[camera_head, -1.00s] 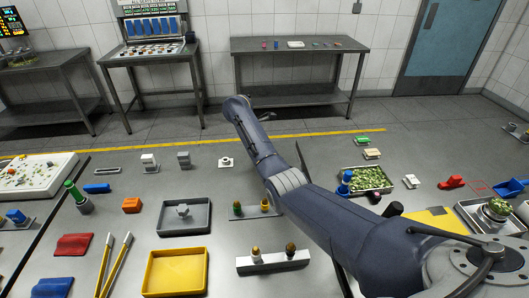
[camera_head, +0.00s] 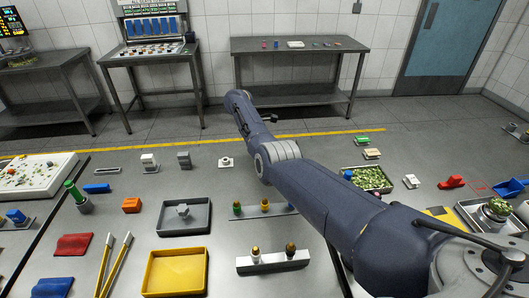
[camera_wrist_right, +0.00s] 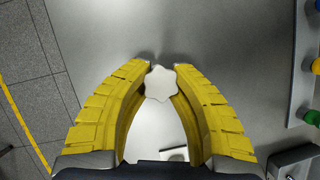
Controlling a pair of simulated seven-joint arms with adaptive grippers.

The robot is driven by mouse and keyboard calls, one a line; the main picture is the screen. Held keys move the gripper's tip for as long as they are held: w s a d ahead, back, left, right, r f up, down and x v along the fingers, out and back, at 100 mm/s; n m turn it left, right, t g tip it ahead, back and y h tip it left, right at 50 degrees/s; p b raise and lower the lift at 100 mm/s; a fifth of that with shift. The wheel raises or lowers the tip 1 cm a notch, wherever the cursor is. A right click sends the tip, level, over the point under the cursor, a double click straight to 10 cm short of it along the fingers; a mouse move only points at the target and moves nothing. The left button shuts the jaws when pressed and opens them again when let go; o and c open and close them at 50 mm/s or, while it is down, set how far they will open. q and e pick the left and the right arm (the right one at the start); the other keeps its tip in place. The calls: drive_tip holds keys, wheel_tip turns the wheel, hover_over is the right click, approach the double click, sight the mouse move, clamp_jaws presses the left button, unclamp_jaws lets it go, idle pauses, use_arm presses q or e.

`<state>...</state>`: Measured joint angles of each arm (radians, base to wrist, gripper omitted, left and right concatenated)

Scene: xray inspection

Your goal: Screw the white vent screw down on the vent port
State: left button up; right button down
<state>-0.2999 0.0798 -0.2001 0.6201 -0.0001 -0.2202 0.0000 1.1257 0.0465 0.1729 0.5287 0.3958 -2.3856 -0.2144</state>
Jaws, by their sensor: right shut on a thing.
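My right gripper (camera_wrist_right: 160,85) has yellow ribbed fingers shut on the white vent screw (camera_wrist_right: 160,84), a star-shaped white knob, in the right wrist view. In the head view the fingers and screw are hidden behind my right arm. A small white block with a round fitting (camera_head: 226,162), likely the vent port, stands on the table left of my arm's elbow. A pale edge of what looks like the same block (camera_wrist_right: 174,153) shows low between the fingers in the wrist view, apart from the screw. My left gripper is in neither view.
A rail with coloured knobs (camera_head: 264,206) lies in front of the port; its knobs also show at the wrist view's right edge (camera_wrist_right: 312,117). A grey tray (camera_head: 160,228), a yellow tray (camera_head: 148,272) and a white knob rack (camera_head: 272,263) lie nearer. Bare table surrounds the port.

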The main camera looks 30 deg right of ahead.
drive_tip(key=shift+f+m, duration=0.1)
drive_tip(key=shift+m, duration=0.3)
drive_tip(key=c, duration=1.2)
unclamp_jaws()
drive_tip(key=shift+o, duration=0.2)
drive_tip(key=shift+r, duration=1.15)
drive_tip(key=n, duration=0.3)
drive_tip(key=shift+t+h, duration=0.3)
drive_tip(key=shift+t, duration=0.1)
drive_tip(key=n+t, duration=0.1)
drive_tip(key=n, duration=0.3)
drive_tip(key=shift+h, duration=0.3)
